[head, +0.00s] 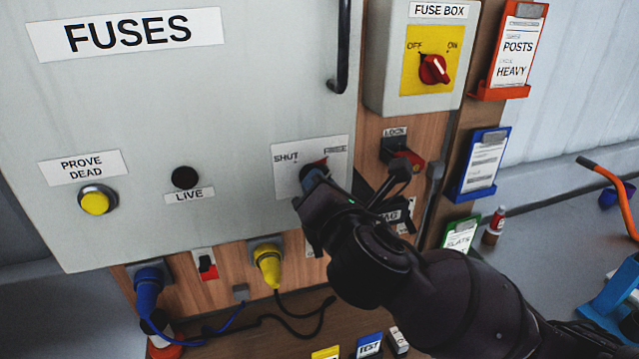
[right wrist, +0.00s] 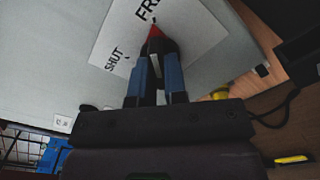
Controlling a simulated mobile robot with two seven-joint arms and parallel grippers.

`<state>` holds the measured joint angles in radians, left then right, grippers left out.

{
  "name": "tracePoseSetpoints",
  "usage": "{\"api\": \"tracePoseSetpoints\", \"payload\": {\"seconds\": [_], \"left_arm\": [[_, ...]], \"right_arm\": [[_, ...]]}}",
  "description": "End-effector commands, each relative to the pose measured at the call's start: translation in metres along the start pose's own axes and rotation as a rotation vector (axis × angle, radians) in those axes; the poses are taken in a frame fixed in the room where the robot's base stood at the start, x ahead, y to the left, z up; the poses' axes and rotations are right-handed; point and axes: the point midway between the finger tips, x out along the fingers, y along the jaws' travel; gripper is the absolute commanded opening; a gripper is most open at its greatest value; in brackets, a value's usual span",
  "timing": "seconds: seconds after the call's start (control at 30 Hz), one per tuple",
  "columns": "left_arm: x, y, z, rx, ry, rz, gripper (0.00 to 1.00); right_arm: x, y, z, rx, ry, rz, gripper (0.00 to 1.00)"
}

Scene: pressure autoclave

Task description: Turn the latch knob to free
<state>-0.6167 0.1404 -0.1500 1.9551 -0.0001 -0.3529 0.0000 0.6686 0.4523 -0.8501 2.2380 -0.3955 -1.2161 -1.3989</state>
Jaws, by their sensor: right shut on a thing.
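The latch knob (head: 321,162) is on a white plate (head: 282,176) marked SHUT at left and FREE at right, low on the grey fuse cabinet door. My right gripper (head: 313,179) is shut on the knob, hiding most of it. In the right wrist view, the blue fingers (right wrist: 155,78) close around the dark knob, and its red tip (right wrist: 155,31) shows just beyond them, towards the FREE word. In the head view the red part also leans to the FREE side. My left gripper is not in view.
A black door handle (head: 343,50) hangs above the knob. A lock (head: 403,153) with a red part sits close right of my gripper. The fuse box (head: 390,100) with a red switch (head: 434,69) is up right. Blue (head: 148,288) and yellow (head: 268,262) plugs with cables hang below.

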Motion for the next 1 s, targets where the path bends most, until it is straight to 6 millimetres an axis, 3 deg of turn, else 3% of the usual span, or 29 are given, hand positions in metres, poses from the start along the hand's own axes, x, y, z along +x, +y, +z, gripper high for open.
{"api": "tracePoseSetpoints", "payload": {"seconds": [0.7,0.73,0.87,1.0], "left_arm": [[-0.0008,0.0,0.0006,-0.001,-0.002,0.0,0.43],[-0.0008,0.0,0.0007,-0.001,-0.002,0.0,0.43],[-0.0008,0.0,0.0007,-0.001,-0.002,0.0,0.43],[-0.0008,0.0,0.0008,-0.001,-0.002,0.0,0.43]], "right_arm": [[0.0002,0.0003,0.0008,0.072,-0.002,0.001,0.0],[0.0002,0.0003,0.0008,0.072,-0.002,0.001,0.18],[0.0001,0.0003,0.0006,0.071,-0.001,0.001,0.38],[0.0,0.0002,0.0004,0.07,-0.001,0.001,0.38]]}}
